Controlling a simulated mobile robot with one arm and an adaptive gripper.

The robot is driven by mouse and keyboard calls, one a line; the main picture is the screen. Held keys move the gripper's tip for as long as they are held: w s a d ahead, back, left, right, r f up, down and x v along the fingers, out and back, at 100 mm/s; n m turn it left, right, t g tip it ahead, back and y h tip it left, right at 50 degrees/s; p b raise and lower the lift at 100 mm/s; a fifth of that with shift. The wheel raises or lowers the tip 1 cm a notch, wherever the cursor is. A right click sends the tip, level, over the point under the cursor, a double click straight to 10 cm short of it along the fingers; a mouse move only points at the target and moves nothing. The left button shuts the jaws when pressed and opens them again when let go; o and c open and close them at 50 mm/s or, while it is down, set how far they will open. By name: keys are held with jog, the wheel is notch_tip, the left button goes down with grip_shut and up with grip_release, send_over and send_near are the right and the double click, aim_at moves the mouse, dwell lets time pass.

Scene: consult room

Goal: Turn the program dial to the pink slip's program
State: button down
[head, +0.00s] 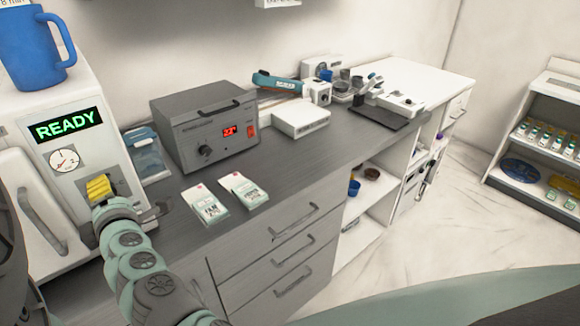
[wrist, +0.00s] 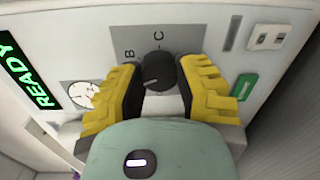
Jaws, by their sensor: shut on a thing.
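The white machine (head: 75,170) stands at the left of the counter with a green READY display (head: 65,126) and a round gauge (head: 65,160). In the wrist view its black program dial (wrist: 156,70) sits between my yellow fingers, with the letters B and C printed beside it. A white mark on the dial points to the left, slightly down. My gripper (wrist: 160,90) is shut on the dial; in the head view my gripper (head: 98,187) covers the dial. Other dial letters are hidden. I cannot make out a pink slip.
A blue mug (head: 32,48) stands on the machine. A stocked shelf (head: 540,150) is at the right.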

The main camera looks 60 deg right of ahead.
jog(key=shift+d+f+m+p, duration=0.1)
jog(key=shift+m+p, duration=0.55)
jog(key=shift+m, duration=1.7)
jog(key=shift+f+m+p, duration=0.1)
jog(key=shift+m+p, duration=0.5)
jog(key=shift+m, duration=1.75)
jog(key=shift+y, duration=0.3)
jog(key=c, duration=0.5)
grip_release()
jog(key=shift+r, duration=0.1)
jog(key=shift+c, duration=0.2)
jog(key=shift+s, duration=0.1)
jog(key=v, duration=0.7)
jog(key=shift+s, duration=0.2)
